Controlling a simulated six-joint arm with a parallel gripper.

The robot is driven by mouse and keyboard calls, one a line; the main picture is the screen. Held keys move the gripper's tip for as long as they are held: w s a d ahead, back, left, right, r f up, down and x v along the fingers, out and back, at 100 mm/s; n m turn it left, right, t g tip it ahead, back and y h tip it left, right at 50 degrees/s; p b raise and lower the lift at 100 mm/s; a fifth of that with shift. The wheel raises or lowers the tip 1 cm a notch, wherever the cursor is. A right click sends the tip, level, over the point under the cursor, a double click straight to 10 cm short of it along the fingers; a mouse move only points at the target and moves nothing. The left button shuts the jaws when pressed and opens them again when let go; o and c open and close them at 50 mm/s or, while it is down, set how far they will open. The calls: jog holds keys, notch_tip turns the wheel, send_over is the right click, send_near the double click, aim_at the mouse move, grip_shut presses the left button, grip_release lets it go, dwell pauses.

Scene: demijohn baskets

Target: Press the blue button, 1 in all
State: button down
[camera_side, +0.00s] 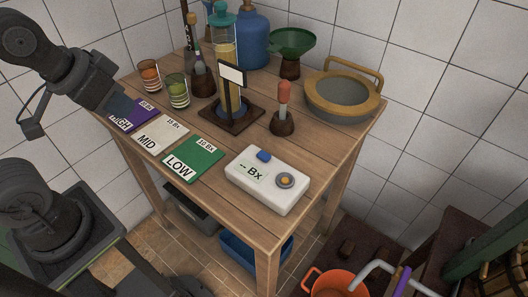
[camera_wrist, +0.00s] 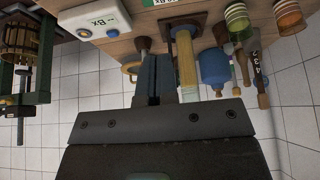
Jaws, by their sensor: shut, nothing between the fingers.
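A white meter (camera_side: 267,180) with a "-- Bx" display lies near the front right of the wooden table. A blue button (camera_side: 263,155) sits on its back edge, and a grey round part with a tan centre is on its right. The meter also shows at the upper left of the wrist view (camera_wrist: 93,18). My gripper (camera_wrist: 156,60) is shut and empty. In the side view it is at the upper left, over the purple card, well apart from the meter; its fingertips are hard to make out there.
Purple, white and green (camera_side: 193,159) cards lie left of the meter. Behind stand two striped glasses, a tall cylinder (camera_side: 224,62) on a wooden base, a dropper (camera_side: 284,105), a green funnel (camera_side: 292,43), a blue bottle (camera_side: 252,40) and a grey-and-tan basin (camera_side: 343,96).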

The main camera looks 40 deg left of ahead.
dwell(0.8)
jog(key=m+t+y, duration=0.2)
jog(key=m+t, duration=0.1)
jog(key=m, duration=2.2)
send_over(261, 154)
notch_tip(261, 154, down, 6)
jog(key=shift+d, duration=0.1)
jog(key=shift+f, duration=4.35)
jog(key=shift+f, duration=0.15)
jog(key=shift+f, duration=0.3)
